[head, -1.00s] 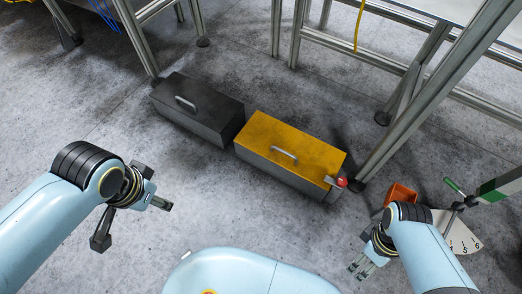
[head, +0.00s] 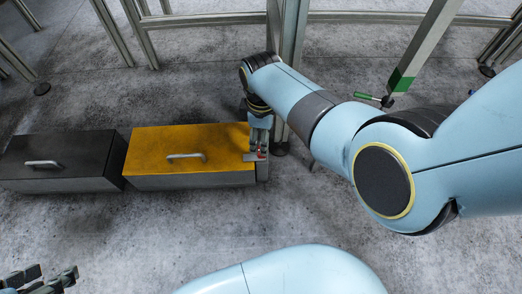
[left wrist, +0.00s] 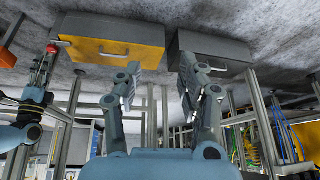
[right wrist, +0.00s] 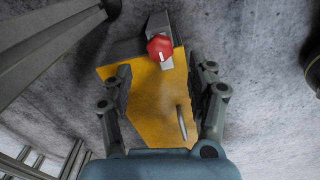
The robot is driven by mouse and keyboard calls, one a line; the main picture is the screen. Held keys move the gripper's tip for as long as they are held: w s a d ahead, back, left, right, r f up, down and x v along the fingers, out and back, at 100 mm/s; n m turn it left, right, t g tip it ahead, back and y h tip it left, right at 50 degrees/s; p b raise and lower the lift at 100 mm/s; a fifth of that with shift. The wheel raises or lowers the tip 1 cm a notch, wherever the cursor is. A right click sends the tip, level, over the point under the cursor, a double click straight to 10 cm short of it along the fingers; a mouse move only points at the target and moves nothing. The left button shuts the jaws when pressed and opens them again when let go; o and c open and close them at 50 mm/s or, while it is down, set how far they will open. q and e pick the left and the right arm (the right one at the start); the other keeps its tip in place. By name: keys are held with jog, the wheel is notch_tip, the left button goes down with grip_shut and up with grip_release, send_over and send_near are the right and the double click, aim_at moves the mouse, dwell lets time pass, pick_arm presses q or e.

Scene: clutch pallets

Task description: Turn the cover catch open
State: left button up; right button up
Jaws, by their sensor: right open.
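The cover catch is a grey bar (head: 250,158) with a red knob (right wrist: 160,47) at the right end of the yellow-lidded box (head: 150,150). My right gripper (head: 260,150) is pointed down over the catch. In the right wrist view my right gripper (right wrist: 161,82) is open, and the knob shows beyond the gap between its fingers; I cannot tell whether they touch it. The knob also shows in the left wrist view (left wrist: 53,48), close to the right gripper's tips. My left gripper (head: 45,279) is low at the left, open and empty in its wrist view (left wrist: 160,75), away from the boxes.
A dark grey box (head: 75,155) with a handle stands left of the yellow one. A metal frame post (head: 292,40) rises behind the catch. A green-handled lever (head: 370,97) is further right. The floor (head: 150,230) in front of the boxes is clear.

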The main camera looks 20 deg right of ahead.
notch_tip(320, 180, down, 2)
jog(key=shift+s+f+b, duration=0.1)
jog(key=shift+f+b, duration=0.1)
jog(key=shift+b, duration=0.65)
jog(key=shift+f+b, duration=0.5)
jog(key=shift+f, duration=0.1)
jog(key=shift+f+b, duration=0.75)
jog(key=shift+f, duration=0.05)
pick_arm(q)
jog(key=shift+s+d+f+t+h+b, duration=0.15)
jog(key=shift+d+f+t+b, duration=0.1)
jog(key=shift+f+t, duration=1.2)
jog(key=shift+w+d+f+t+h+b, duration=0.15)
jog(key=shift+f+t, duration=0.8)
jog(key=shift+t, duration=1)
pick_arm(e)
jog(key=shift+f, duration=0.4)
pick_arm(q)
jog(key=shift+s+r, duration=0.1)
